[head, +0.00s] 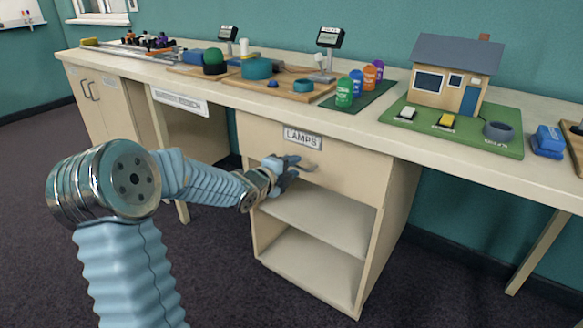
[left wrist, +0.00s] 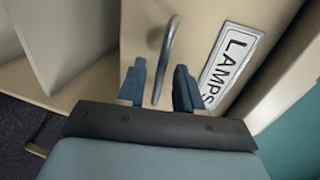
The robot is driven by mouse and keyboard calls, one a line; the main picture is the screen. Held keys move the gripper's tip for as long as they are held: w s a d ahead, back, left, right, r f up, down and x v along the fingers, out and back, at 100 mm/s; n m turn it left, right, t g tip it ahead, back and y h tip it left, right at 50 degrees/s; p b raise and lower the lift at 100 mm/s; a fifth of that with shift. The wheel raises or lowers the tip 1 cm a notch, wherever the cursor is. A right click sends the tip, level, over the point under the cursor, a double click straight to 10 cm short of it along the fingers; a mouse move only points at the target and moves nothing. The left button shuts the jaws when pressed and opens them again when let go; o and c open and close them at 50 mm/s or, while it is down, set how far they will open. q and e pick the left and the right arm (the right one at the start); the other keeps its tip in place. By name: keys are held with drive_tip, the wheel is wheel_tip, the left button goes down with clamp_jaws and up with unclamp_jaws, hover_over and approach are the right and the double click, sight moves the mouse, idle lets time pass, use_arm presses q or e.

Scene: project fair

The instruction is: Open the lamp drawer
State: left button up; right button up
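The lamp drawer (head: 345,168) is the cream front with a "LAMPS" label (head: 303,138), in the cabinet under the bench. It looks shut, with its front about flush with the cabinet. Its metal handle (head: 309,167) is partly hidden by my left gripper (head: 287,171). In the left wrist view the handle (left wrist: 165,55) runs between the two blue fingers of my left gripper (left wrist: 160,88). The fingers stand apart on either side of it, with visible gaps. The label (left wrist: 232,62) is to the right of the fingers. My right gripper is not in view.
Below the drawer are open shelves (head: 315,215). The long bench top (head: 222,92) carries a model house (head: 450,75) on a green base, coloured bottles (head: 345,90) and other exhibits. The floor in front of the cabinet is clear apart from my arm.

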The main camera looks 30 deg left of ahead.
use_arm(q)
drive_tip(key=shift+c, duration=0.5)
clamp_jaws()
idle(0.8)
